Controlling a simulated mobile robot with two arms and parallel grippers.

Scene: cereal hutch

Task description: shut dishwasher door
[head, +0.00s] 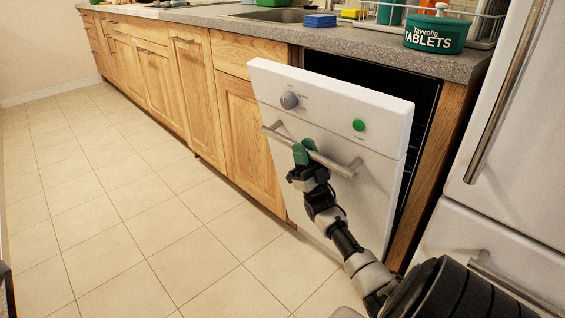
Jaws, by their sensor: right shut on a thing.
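The white dishwasher door (325,113) stands ajar, its top tilted out from the counter, with a dark gap behind it at the top and right side. A grey bar handle (345,168) crosses its front, below a grey knob and a green button. My right gripper (304,150) has its green fingers shut on the handle, left of the bar's middle. The wrist is below it, and the arm comes up from the lower right. My left gripper is not in view.
Wooden cabinets (188,85) run off to the left under a grey countertop (365,45). A white fridge (515,130) stands close on the right. A green tablets tub (436,34) and a blue sponge (320,20) sit on the counter. The tiled floor (130,215) is clear.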

